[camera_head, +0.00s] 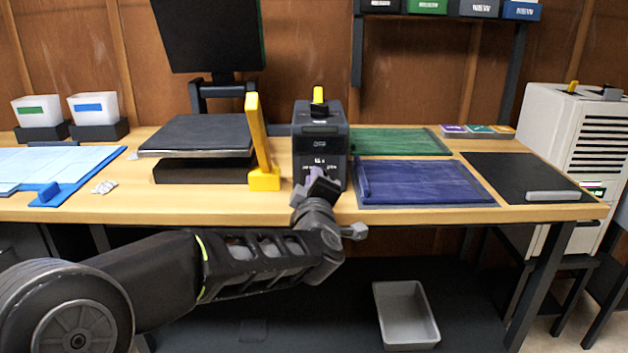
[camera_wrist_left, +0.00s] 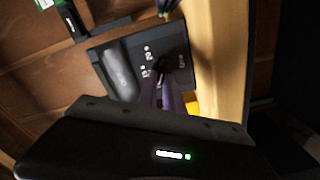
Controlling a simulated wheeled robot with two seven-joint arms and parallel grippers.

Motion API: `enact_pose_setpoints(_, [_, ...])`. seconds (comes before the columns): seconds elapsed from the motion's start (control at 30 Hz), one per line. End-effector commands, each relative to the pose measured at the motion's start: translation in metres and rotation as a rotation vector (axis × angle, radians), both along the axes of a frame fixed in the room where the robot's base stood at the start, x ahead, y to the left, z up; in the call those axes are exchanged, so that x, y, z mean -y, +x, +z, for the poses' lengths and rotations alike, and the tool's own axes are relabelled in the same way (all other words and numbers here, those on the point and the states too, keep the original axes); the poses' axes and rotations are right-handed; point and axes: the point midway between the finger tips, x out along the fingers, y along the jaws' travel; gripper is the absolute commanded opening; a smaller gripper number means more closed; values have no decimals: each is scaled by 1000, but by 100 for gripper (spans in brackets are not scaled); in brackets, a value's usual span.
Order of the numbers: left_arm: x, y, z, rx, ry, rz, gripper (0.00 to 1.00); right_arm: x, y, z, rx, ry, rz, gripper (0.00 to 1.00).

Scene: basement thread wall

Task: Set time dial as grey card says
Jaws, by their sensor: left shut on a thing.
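A dark grey box-shaped device (camera_head: 306,143) with a yellow-topped lever on top stands on the bench, with small white markings on its front. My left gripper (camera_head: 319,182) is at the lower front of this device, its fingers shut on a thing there. The left wrist view shows the purple fingers (camera_wrist_left: 166,94) meeting the device's dark face (camera_wrist_left: 180,60), between white marks. The gripped part, likely the time dial, is mostly hidden by the fingers, so I cannot read its setting. I cannot make out a grey card with readable text. My right gripper is not in view.
A yellow upright (camera_head: 258,135) and a flat dark plate (camera_head: 197,134) stand left of the device. A green mat (camera_head: 400,141), a blue mat (camera_head: 425,182) and a black mat (camera_head: 515,172) lie right. A grey bin (camera_head: 404,345) is below the bench.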

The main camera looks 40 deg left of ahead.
Motion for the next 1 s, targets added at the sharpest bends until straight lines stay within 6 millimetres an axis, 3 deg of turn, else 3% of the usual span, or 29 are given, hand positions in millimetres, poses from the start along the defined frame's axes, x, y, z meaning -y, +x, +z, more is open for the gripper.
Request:
enact_pose_setpoints(0.03, [2,1,1,2,0,-5,0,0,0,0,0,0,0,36])
enact_pose_setpoints(0.07, [2,1,1,2,0,-5,12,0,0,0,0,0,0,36])
enact_pose_setpoints(0.3, [1,1,1,1,0,-3,32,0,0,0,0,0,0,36])
enact_pose_setpoints(0.67, [3,-3,1,1,1,-2,33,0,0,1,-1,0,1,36])
enact_pose_setpoints(1.0, [34,-43,4,2,2,-4,33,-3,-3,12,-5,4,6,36])
